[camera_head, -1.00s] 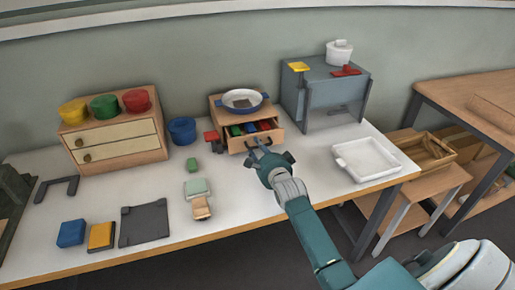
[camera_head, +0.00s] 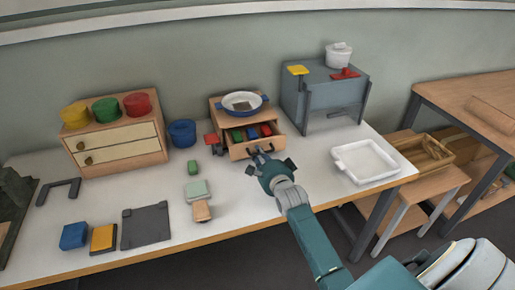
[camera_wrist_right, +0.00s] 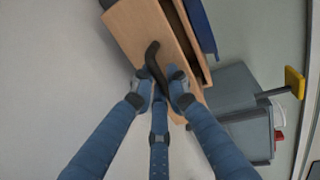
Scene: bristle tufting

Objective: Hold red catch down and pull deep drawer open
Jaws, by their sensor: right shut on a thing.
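The small wooden drawer unit (camera_head: 216,112) stands at the back middle of the table. Its drawer (camera_head: 240,153) is pulled out towards me, and coloured blocks (camera_head: 252,132) show inside. The red catch (camera_head: 211,138) is at the unit's left side; I cannot tell whether it is down, and no gripper is on it. My right gripper (camera_head: 262,157) is at the drawer front. In the right wrist view my right gripper (camera_wrist_right: 160,84) is shut on the dark drawer handle (camera_wrist_right: 153,56). My left gripper is not in view.
A blue-rimmed pan (camera_head: 242,103) sits on the unit. A blue cup (camera_head: 182,133) and a two-drawer cabinet (camera_head: 120,146) stand left. A grey cabinet (camera_head: 335,105) and a white tray (camera_head: 366,160) are right. Small blocks lie in front to the left.

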